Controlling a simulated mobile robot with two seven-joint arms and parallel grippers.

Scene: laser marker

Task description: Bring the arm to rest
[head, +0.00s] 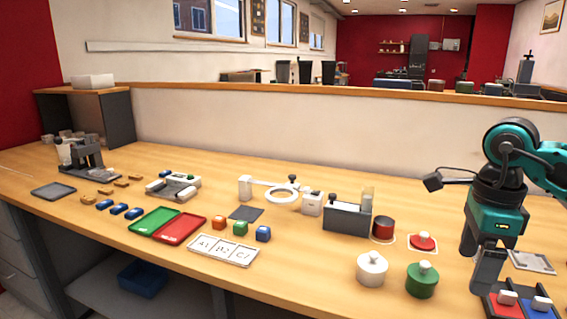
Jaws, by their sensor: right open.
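My right arm, teal and black, comes in at the right of the head view. My right gripper (476,272) points down at the right part of the wooden bench (320,275). It is open, and I see nothing held between its fingers. My left arm and gripper are not in view.
A red-topped button (422,241), a white lidded pot (372,268) and a green one (421,279) stand left of the gripper. A dark grey box (347,219) is behind them. Green (152,221) and red (180,228) trays lie further left. A low wall (300,130) bounds the back.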

